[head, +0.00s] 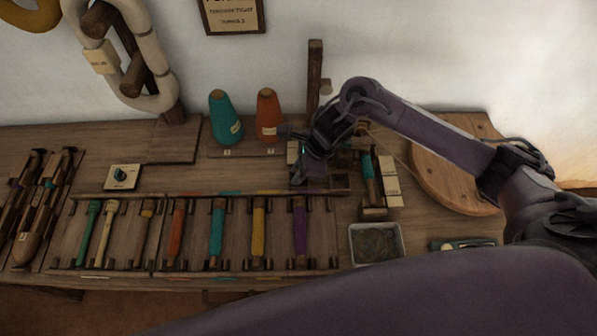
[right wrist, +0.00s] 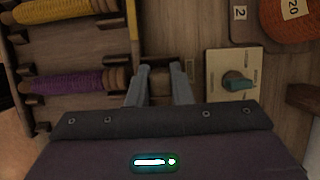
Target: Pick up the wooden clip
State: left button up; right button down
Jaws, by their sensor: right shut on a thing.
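My right gripper (head: 304,178) reaches down to the bench behind the bobbin rack. In the right wrist view its two grey fingers (right wrist: 160,90) are closed on a small brown wooden piece, which I take to be the wooden clip (right wrist: 159,80). The fingers stand on either side of it and hide part of it. In the head view the gripper covers the clip. Whether the clip is clear of the bench cannot be told. My left gripper is not in view.
The rack (head: 190,268) of coloured bobbins lies in front of the gripper. A teal cone (head: 224,118) and an orange cone (head: 269,115) stand behind. A plate with a teal knob (right wrist: 237,84) is close beside the fingers. A grey tray (head: 377,243) and a round board (head: 455,170) are right.

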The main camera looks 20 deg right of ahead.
notch_tip(320, 180, up, 8)
jog(key=shift+w+f, duration=0.15)
jog(key=shift+f, duration=0.1)
notch_tip(320, 180, up, 12)
jog(key=p, duration=0.2)
jog(key=shift+r+p, duration=0.2)
jog(key=shift+p, duration=0.15)
